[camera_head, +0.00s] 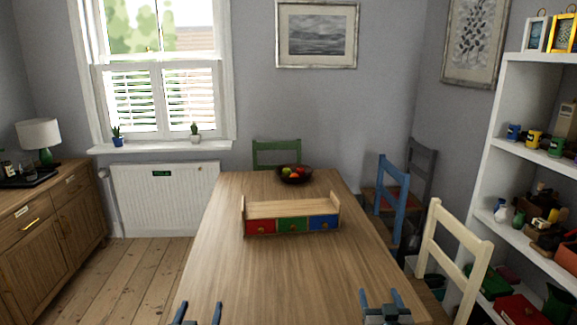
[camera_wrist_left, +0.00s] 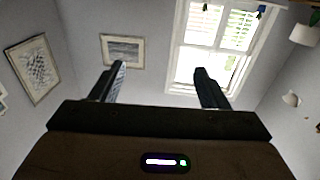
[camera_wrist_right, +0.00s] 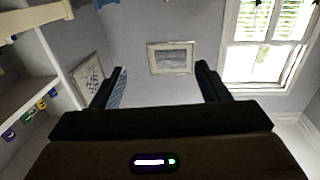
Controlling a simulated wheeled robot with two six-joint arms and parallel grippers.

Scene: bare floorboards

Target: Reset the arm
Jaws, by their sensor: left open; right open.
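My left gripper (camera_head: 197,314) shows at the bottom edge of the head view, left of the table's middle. Its two fingers are apart with nothing between them in the left wrist view (camera_wrist_left: 160,85). My right gripper (camera_head: 381,300) is at the bottom of the head view, near the table's right edge. Its fingers are also apart and empty in the right wrist view (camera_wrist_right: 160,88). Both wrist views look upside down toward the wall and window. Most of both arms is out of view.
A wooden table (camera_head: 225,265) stretches ahead, its near part clear. On it stand a small drawer box (camera_head: 291,209) with red, green and blue fronts and a dark fruit bowl (camera_head: 294,177). A cream chair (camera_head: 455,255) and a white shelf (camera_head: 490,165) stand right; a wooden sideboard (camera_head: 50,220) left.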

